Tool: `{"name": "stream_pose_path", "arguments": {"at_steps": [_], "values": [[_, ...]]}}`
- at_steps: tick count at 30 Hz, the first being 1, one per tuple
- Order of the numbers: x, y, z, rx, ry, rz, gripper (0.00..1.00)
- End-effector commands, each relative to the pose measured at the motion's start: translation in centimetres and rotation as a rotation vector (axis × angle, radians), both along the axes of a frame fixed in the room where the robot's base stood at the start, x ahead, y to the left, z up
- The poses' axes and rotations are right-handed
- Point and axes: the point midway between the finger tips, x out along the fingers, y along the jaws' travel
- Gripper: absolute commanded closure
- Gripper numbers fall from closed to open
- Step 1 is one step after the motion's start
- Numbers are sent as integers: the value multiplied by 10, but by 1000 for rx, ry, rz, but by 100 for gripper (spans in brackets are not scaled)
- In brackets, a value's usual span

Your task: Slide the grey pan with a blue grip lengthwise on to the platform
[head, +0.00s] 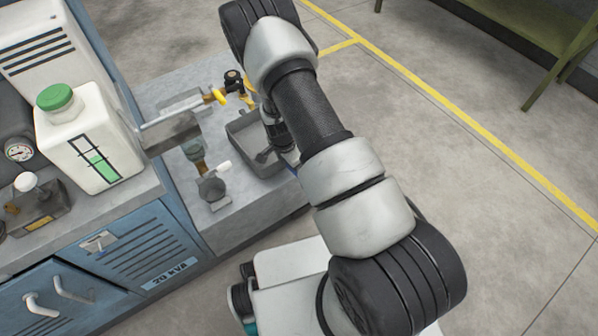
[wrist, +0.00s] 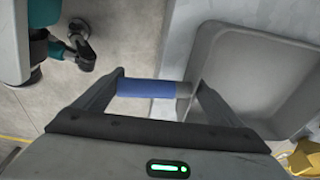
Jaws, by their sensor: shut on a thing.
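The grey pan (head: 245,133) is an open rectangular tray on the low grey platform (head: 240,200) in the head view. In the wrist view the pan (wrist: 262,75) fills the right side, with its blue grip (wrist: 145,88) sticking out to the left. My gripper (wrist: 155,92) has its two fingers at either end of the blue grip and is shut on it. In the head view my gripper (head: 272,153) is low at the pan, and my arm hides the pan's right part and most of the grip.
A white jug with a green cap (head: 90,140) stands on the blue cabinet (head: 150,245) at left. Open floor lies right.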

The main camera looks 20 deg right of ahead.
Motion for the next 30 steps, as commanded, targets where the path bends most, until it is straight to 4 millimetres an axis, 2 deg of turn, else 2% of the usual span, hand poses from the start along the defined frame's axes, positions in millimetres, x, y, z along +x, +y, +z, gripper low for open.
{"name": "stream_pose_path", "arguments": {"at_steps": [15,30], "values": [[39,30,-1,0,-3,-46,46],[46,37,0,1,-2,-56,46]]}}
